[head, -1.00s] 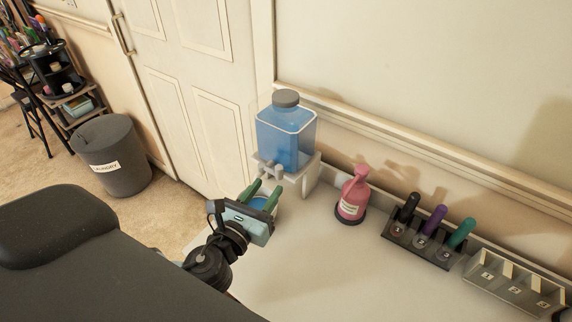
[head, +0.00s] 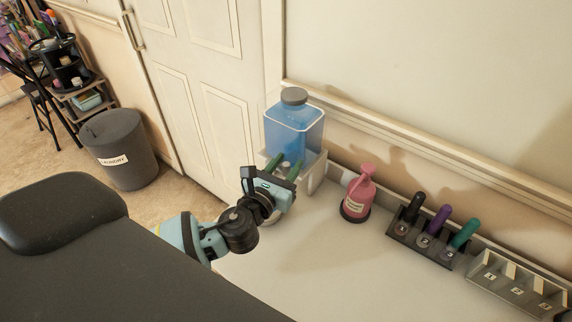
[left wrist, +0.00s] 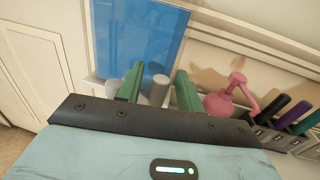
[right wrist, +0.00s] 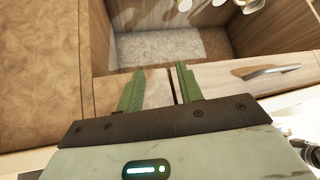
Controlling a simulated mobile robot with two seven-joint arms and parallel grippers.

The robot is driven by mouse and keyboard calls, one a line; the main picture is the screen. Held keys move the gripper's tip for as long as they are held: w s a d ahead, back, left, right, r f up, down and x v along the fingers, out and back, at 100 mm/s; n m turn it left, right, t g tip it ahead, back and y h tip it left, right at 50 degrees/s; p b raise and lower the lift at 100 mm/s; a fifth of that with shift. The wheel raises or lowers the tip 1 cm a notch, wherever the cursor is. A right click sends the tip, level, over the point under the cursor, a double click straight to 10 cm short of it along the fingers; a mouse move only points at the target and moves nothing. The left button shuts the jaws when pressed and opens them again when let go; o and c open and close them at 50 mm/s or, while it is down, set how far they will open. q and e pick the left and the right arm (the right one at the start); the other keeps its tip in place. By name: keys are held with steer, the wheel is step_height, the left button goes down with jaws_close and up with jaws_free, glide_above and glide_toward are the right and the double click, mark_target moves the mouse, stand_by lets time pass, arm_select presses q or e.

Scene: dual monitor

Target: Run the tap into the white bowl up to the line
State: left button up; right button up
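The clear tank of blue liquid (head: 294,128) stands on a white stand (head: 316,172) against the wall. Its grey tap is mostly behind my left gripper (head: 284,167) in the head view. In the left wrist view a grey tap knob (left wrist: 159,89) shows between the open green fingers, with a gap on both sides. The white bowl (head: 271,221) is mostly hidden under my left gripper; its line and fill level cannot be seen. My right gripper (right wrist: 160,90) is open and empty, away from the tank.
A pink pump bottle (head: 357,197) stands right of the tank. A marker rack (head: 425,248) and a grey numbered holder (head: 510,287) are further right. The counter front (head: 330,270) is clear. The right wrist view shows a wooden cabinet with a handle (right wrist: 270,72).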

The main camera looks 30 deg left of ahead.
arm_select(q)
jaws_close()
steer(key=shift+s+a+m+h, duration=0.15)
steer(key=shift+m+h, duration=0.25)
steer(key=shift+h, duration=0.3)
steer(key=shift+s+m+h, duration=0.15)
steer(key=shift+m+h, duration=0.25)
steer(key=shift+h, duration=0.2)
steer(key=shift+s+a+f+m+h, duration=0.1)
steer(key=shift+s+m+h, duration=0.15)
steer(key=shift+m+h, duration=0.5)
steer(key=shift+s+m+g+h, duration=0.15)
steer(key=shift+m+g+h, duration=0.2)
steer(key=shift+h, duration=0.4)
jaws_free()
